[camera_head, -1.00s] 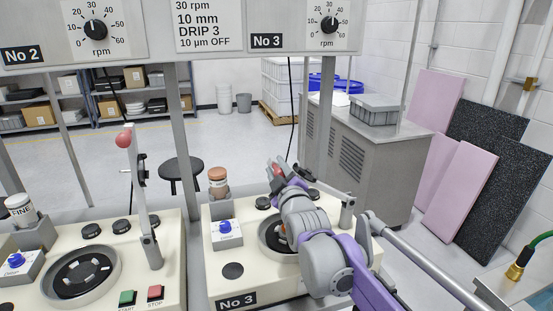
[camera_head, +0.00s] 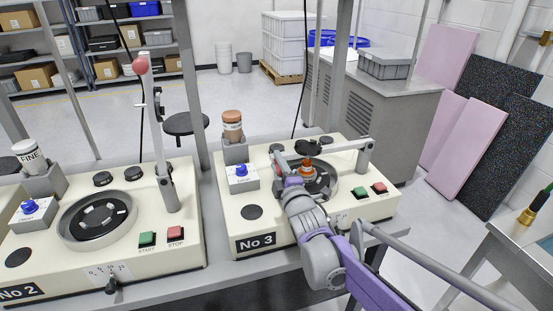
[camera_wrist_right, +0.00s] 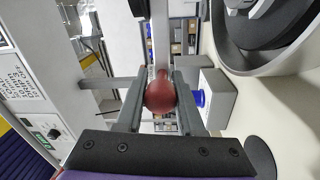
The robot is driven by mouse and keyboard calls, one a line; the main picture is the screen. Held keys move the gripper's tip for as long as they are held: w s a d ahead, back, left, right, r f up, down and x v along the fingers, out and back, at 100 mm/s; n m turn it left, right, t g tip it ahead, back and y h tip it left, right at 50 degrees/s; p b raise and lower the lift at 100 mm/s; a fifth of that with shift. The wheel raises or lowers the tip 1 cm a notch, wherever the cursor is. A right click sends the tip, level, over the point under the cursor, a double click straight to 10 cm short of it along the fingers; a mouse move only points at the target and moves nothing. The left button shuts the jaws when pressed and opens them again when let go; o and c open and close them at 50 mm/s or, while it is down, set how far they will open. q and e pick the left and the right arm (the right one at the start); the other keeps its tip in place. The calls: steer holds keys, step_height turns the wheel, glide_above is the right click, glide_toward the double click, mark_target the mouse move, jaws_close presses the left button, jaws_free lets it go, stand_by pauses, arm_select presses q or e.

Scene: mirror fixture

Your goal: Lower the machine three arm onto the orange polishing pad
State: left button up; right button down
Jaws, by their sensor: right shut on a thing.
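Machine No 3 (camera_head: 300,225) stands right of centre in the head view. Its arm (camera_head: 345,146) lies near level from the pivot post at right, out over the round dark platen (camera_head: 325,184). My right gripper (camera_head: 284,168) is at the arm's left end. In the wrist view my right gripper (camera_wrist_right: 158,100) is shut around the arm's red ball knob (camera_wrist_right: 160,94). My left gripper is out of view.
Machine No 2 (camera_head: 140,240) stands at left with its red-knobbed arm (camera_head: 150,100) upright. A brown-capped bottle (camera_head: 232,126) and blue-knobbed box (camera_head: 241,177) stand left of the platen. Green and red buttons (camera_head: 369,190) are at its right. A grey upright (camera_head: 187,85) rises between the machines.

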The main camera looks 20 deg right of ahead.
stand_by(0.4)
steer(key=c, duration=0.5)
jaws_free()
steer(key=shift+f, duration=0.1)
steer(key=shift+c, duration=0.2)
steer(key=shift+s, duration=0.1)
steer(key=s, duration=1)
steer(key=shift+s+d+f+p, duration=0.2)
steer(key=shift+s+f+p, duration=0.1)
steer(key=shift+f+p, duration=0.1)
steer(key=shift+r, duration=0.1)
